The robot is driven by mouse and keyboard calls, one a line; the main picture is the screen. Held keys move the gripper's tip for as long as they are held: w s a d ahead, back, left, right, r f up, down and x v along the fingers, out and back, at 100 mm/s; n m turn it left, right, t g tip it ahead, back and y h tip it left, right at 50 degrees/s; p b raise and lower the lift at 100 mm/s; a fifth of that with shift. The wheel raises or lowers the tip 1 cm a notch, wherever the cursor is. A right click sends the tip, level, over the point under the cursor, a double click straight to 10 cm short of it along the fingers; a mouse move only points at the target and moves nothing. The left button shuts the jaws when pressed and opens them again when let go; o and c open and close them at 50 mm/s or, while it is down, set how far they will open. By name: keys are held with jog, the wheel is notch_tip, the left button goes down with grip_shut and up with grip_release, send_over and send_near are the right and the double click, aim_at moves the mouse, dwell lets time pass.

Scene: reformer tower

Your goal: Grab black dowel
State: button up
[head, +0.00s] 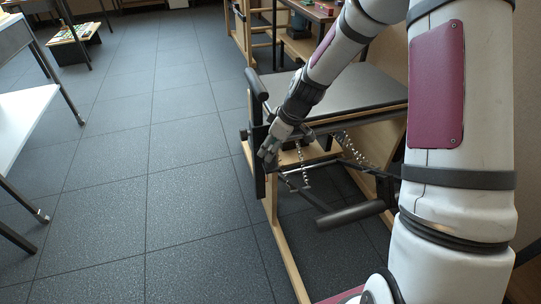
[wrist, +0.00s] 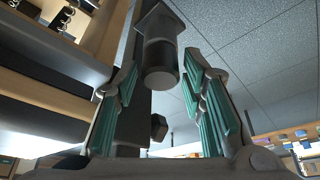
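A black dowel (wrist: 161,64), a short thick cylinder with a flat end facing the camera, shows in the wrist view. It sticks out from a dark upright post (wrist: 130,110). My gripper (wrist: 160,78) is open, with one teal-padded finger on each side of the dowel in the picture. I cannot tell how far the dowel reaches between the fingers, and no contact shows. In the head view my gripper (head: 268,156) points down beside the black upright (head: 257,172) of the wooden reformer frame. I cannot make out this dowel there.
The reformer's grey padded top (head: 350,92) lies under and behind my forearm. Metal springs (head: 303,163) and a black padded roller (head: 355,214) are to the gripper's right. A white table (head: 22,125) stands far left. The tiled floor (head: 165,170) between is clear.

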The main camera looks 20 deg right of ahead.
jog(key=c, duration=0.8)
jog(key=shift+r, duration=0.15)
